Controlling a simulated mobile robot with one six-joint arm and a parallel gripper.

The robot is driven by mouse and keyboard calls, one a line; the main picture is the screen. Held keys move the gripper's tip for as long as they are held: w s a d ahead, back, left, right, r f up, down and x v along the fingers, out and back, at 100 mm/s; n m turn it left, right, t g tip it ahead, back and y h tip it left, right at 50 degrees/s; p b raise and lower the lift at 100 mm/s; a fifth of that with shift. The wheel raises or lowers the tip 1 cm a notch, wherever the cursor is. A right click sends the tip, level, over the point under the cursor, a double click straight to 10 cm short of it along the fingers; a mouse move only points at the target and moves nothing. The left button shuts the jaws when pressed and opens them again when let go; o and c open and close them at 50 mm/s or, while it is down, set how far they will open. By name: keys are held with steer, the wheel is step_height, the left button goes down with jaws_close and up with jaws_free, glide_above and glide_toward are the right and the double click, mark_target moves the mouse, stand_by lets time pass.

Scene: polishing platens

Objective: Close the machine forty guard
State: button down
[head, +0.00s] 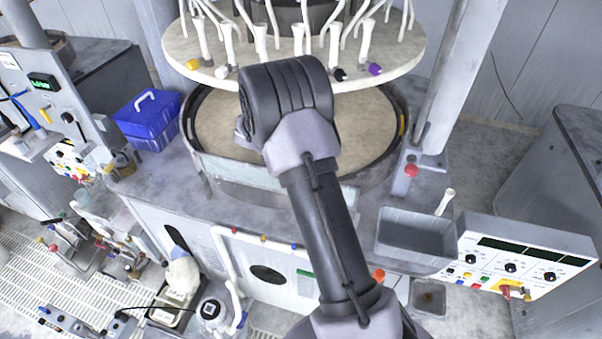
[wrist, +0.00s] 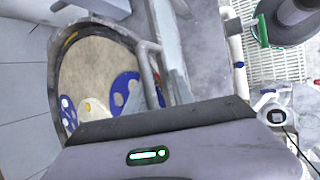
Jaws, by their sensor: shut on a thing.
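The machine's round platen with a tan pad (head: 225,120) sits under a raised white disc in the head view. A curved, pale grey guard (head: 235,180) runs along the platen's front rim, and my arm covers part of it. In the wrist view the guard (wrist: 172,50) shows as a grey panel with a tubular handle (wrist: 148,65) beside the platen. My gripper (wrist: 155,118) fills the bottom of the wrist view, at the handle's lower end, and is shut on it. Its fingertips and the contact are hidden. In the head view the gripper is behind my arm.
The white disc (head: 180,50) with tubes and coloured caps overhangs the platen. A blue box (head: 148,118) stands at left, and a grey basin (head: 415,235) and control panel (head: 520,262) at right. Blue, white-spotted pieces (wrist: 125,92) lie over the platen.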

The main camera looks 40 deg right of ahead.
steer(key=shift+w+d, duration=0.15)
steer(key=shift+d, duration=0.15)
stand_by(0.4)
steer(key=c, duration=1.5)
jaws_free()
steer(key=shift+f, duration=0.1)
steer(key=shift+o, duration=0.2)
steer(key=shift+w+d, duration=0.15)
steer(key=shift+d, duration=0.1)
steer(key=v, duration=1.7)
steer(key=shift+a, duration=0.2)
steer(key=shift+w, duration=0.1)
